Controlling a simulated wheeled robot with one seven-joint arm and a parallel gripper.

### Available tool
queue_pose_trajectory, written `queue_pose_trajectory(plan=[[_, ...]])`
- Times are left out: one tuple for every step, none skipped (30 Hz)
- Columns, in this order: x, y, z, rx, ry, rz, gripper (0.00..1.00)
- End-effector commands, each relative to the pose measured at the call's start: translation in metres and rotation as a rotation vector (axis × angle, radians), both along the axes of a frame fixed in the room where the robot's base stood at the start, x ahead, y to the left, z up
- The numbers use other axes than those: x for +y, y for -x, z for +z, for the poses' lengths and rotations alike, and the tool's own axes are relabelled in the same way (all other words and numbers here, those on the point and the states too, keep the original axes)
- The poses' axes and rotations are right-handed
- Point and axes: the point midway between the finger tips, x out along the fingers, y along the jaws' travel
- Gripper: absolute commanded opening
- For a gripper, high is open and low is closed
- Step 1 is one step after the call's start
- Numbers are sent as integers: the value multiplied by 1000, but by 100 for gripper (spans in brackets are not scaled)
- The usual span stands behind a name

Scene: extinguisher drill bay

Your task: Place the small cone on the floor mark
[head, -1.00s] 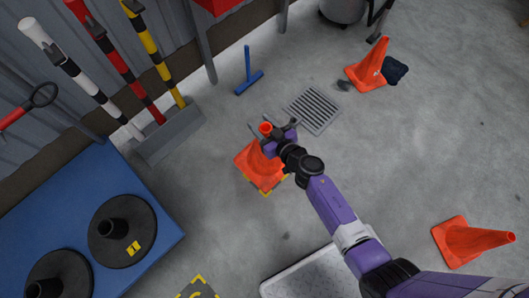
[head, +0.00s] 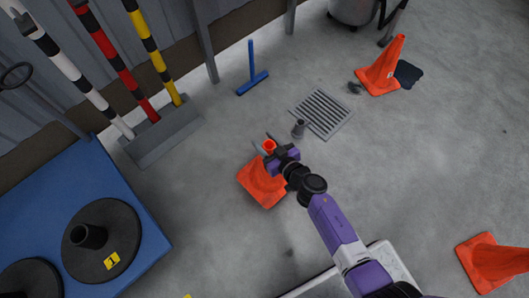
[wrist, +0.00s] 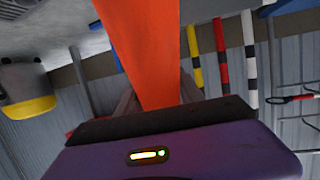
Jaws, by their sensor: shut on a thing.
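An orange cone (head: 261,185) with a square base is held near its top by my gripper (head: 270,151), left of centre in the head view. The wrist view shows the orange cone body (wrist: 148,50) running up between my jaws. I cannot tell whether the cone's base touches the floor. No floor mark shows around the cone; anything under its base is hidden. A scrap of yellow marking (head: 187,296) shows at the bottom edge of the head view.
Other orange cones stand at upper right (head: 382,68) and lie at lower right (head: 495,262). A floor drain (head: 322,112) is beyond my gripper. A blue platform (head: 150,235) with black bases is at left; a striped-pole stand (head: 165,135) is behind it.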

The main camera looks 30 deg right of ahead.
Motion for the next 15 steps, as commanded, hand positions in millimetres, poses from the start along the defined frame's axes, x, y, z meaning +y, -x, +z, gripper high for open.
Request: queue_pose_trajectory(plan=[[0,-1,-6,-3,0,0,0],[0,-1,-7,-3,0,0,0],[0,-1,-8,-3,1,0,0],[0,-1,-9,-3,1,0,0],[0,-1,-9,-3,1,0,0],[0,-1,-10,-3,1,0,0],[0,-1,-11,-3,0,1,0],[0,-1,-12,-3,1,0,0],[0,-1,-15,-3,1,0,0],[0,-1,-18,-2,1,0,0],[0,-1,-21,-2,1,0,0],[0,-1,-26,-2,1,0,0],[0,-1,-30,-2,1,0,0],[0,-1,-34,-2,1,0,0],[0,-1,-39,-2,1,0,0]])
